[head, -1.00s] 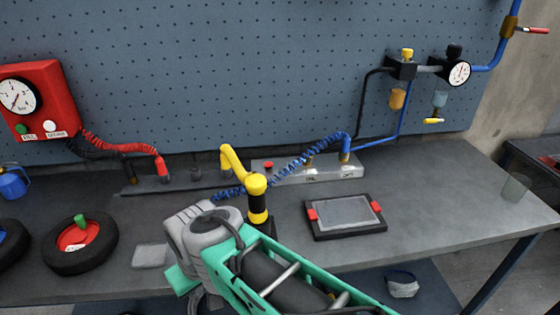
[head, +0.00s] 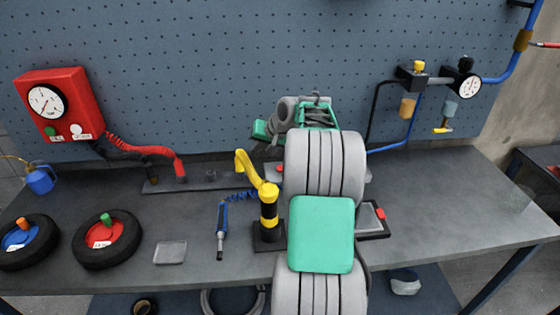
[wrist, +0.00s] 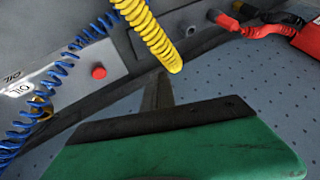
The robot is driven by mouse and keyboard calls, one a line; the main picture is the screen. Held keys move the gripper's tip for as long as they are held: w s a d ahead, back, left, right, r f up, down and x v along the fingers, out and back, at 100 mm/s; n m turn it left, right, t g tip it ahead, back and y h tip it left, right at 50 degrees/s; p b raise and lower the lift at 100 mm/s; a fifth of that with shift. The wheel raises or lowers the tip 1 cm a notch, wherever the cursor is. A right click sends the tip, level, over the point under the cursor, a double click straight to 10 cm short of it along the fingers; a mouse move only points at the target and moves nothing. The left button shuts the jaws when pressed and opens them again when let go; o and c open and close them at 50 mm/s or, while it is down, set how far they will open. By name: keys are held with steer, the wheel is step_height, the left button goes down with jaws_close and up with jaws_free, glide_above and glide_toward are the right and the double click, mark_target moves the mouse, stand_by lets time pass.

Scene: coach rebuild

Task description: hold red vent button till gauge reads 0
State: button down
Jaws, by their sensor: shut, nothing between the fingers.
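The red button (head: 279,169) sits at the left end of the pale metal block on the bench, partly beside my arm in the head view. In the wrist view the red button (wrist: 98,72) stands clear, left of my fingers, with nothing touching it. My gripper (wrist: 160,80) is shut and empty, with the yellow coiled hose close to its tip. In the head view my fingertips cannot be made out behind my arm. The round white gauge (head: 470,87) hangs on the pegboard at right; its reading is too small to tell.
A yellow coiled hose (head: 247,168) rises from a yellow-black post (head: 268,215) left of my arm. Blue coiled hose (wrist: 45,88) crosses the block. A red box (head: 60,105) with another gauge hangs at left. A framed tray (head: 373,218) is partly hidden by my arm.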

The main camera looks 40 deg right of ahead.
steer(key=d+m+t, duration=0.1)
steer(key=d, duration=0.9)
steer(key=shift+s+f+m+p, duration=0.3)
steer(key=shift+s+p, duration=0.15)
steer(key=b, duration=0.6)
glide_above(282, 169)
step_height(282, 169, down, 8)
steer(key=shift+d+r, duration=0.1)
steer(key=shift+w+f, duration=0.1)
steer(key=shift+f, duration=0.4)
steer(key=shift+f, duration=0.1)
steer(key=shift+f+b, duration=0.3)
steer(key=shift+b, duration=0.05)
steer(key=shift+f+b, duration=0.3)
steer(key=shift+f, duration=0.3)
stand_by(3.6)
